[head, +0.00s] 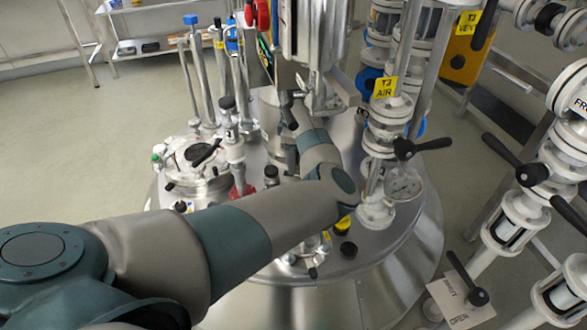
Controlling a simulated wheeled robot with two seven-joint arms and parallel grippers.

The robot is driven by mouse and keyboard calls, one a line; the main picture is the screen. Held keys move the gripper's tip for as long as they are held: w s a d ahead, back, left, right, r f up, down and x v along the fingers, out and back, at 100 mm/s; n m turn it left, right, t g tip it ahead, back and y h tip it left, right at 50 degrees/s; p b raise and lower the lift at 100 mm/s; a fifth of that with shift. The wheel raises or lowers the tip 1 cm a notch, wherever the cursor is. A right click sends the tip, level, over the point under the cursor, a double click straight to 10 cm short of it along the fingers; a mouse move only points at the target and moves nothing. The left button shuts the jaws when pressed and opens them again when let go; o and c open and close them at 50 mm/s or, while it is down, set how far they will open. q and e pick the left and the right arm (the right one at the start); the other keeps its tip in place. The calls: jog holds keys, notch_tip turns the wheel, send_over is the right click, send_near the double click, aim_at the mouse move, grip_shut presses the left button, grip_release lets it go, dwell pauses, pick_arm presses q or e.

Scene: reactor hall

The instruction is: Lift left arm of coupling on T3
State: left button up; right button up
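My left arm comes in from the left and bends back over the domed steel vessel lid (400,240). My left gripper (291,98) is small and partly hidden at the far end of that arm, close to the steel fittings (328,92) below the central column. I cannot tell whether its fingers are open or touch anything. A yellow label reading T3 AIR (383,88) is on the pipe just right of there. I cannot make out the coupling's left arm for certain. My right gripper is not in view.
A black-handled valve (405,148) and a pressure gauge (404,185) stand right of my arm. A T3 VENT label (466,23) is at top right. More flanged pipes with black levers (520,165) fill the right side. The floor at left (70,140) is clear.

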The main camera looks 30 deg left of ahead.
pick_arm(q)
notch_tip(320, 180, down, 2)
jog(key=shift+f, duration=0.65)
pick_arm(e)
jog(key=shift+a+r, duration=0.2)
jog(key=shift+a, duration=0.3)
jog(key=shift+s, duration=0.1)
